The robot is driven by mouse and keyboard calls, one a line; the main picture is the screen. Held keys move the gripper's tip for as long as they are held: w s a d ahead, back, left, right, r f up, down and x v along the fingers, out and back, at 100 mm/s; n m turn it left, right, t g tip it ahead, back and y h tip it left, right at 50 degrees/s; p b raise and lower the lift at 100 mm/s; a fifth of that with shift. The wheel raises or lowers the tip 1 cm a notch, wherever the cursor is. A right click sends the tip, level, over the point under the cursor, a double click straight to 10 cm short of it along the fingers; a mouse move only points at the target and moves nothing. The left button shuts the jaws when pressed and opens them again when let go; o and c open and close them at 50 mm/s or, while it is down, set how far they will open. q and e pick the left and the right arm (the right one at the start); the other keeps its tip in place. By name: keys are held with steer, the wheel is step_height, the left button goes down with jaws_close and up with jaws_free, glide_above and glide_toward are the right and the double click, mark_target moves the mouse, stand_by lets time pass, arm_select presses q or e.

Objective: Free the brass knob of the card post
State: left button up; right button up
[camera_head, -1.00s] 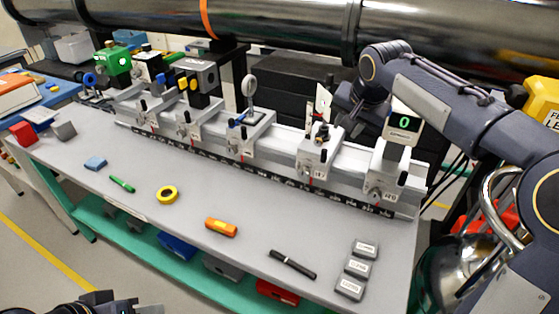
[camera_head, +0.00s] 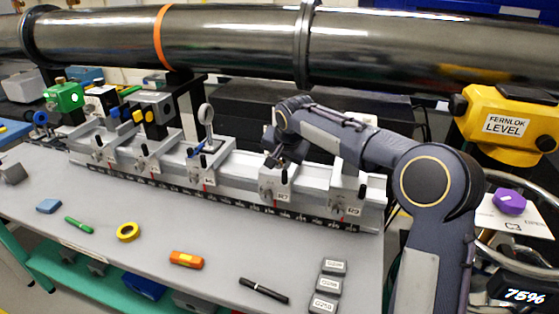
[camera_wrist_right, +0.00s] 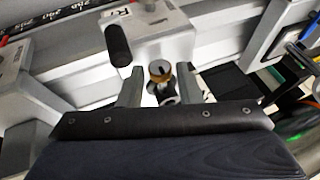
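The brass knob (camera_wrist_right: 158,70) shows in the right wrist view as a round, slotted top above the grey carriage (camera_wrist_right: 165,40). My right gripper (camera_wrist_right: 159,88) is open, with one finger on each side of the knob and visible gaps between. In the head view my right gripper (camera_head: 279,161) is low over the card post's carriage (camera_head: 275,188), and the arm and gripper hide the knob, post and card. A black lever (camera_wrist_right: 117,45) stands beside the knob in the right wrist view. My left gripper is not in view.
The carriage sits on a rail between a mirror carriage (camera_head: 208,168) and another carriage (camera_head: 347,198). A large dark pipe (camera_head: 230,40) runs behind and above. A black marker (camera_head: 263,290), orange tool (camera_head: 186,260) and yellow tape ring (camera_head: 128,232) lie on the bench.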

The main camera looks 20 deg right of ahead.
jaws_close()
steer(key=shift+r+p, duration=0.15)
steer(key=shift+p, duration=0.3)
steer(key=g+h+p, duration=0.1)
steer(key=p, duration=0.2)
steer(key=g+h+p, duration=0.1)
steer(key=p, duration=0.1)
steer(key=a+n+g+h+p, duration=0.1)
steer(key=h+p, duration=0.1)
steer(key=p, duration=0.1)
steer(key=shift+w+r+p, duration=0.15)
steer(key=shift+w+p, duration=0.15)
steer(key=shift+a+f+g+h+p, duration=0.1)
steer(key=shift+f+g+h+p, duration=0.25)
steer(key=shift+h+p, duration=0.5)
steer(key=shift+n, duration=0.3)
jaws_free()
steer(key=shift+r, duration=0.15)
